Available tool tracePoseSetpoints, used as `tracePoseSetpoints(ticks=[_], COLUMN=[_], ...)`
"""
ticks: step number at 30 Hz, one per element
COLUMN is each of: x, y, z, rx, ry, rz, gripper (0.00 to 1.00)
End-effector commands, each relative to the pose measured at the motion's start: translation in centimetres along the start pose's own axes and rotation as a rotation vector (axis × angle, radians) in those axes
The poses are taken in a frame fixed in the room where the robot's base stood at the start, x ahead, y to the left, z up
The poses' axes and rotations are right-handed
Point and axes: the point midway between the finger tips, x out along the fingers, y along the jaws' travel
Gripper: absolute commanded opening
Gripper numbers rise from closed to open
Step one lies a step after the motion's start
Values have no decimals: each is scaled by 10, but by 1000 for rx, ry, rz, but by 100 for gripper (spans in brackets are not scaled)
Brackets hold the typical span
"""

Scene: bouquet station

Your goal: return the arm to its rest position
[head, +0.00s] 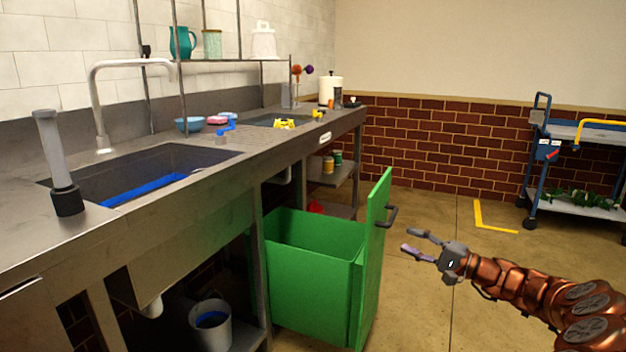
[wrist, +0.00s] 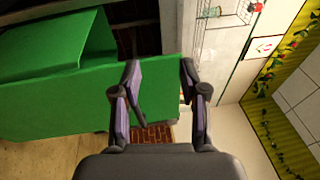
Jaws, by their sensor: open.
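My gripper (head: 416,244) is at the end of my copper-coloured arm, at the lower right of the head view. Its fingers are spread and nothing is between them. It is in the air to the right of the green pull-out bin (head: 312,238), near the dark handle (head: 390,216) on the bin's front panel; whether it touches the handle I cannot tell, though a gap shows in the head view. In the wrist view the open fingers (wrist: 160,85) show with the green panel (wrist: 60,105) beyond them.
The steel counter (head: 230,160) with a sink (head: 150,172) runs along the left. The bin stands pulled out into the floor space. A blue cart (head: 580,133) stands at the far right. Open floor (head: 430,290) lies between the bin and my arm.

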Motion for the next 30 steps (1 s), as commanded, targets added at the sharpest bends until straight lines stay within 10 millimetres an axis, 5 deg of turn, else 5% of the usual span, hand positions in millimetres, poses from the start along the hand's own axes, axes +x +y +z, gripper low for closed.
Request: tracePoseSetpoints(ticks=[5, 9, 15, 23, 30], x=[42, 74, 96, 86, 45], y=[-56, -98, -142, -177, -196], z=[60, 129, 226, 335, 406], rx=[-5, -17, -52, -118, -194], ry=[-140, -283, -464, -640, -735], rz=[54, 140, 298, 551, 821], gripper=[43, 43, 43, 43, 43])
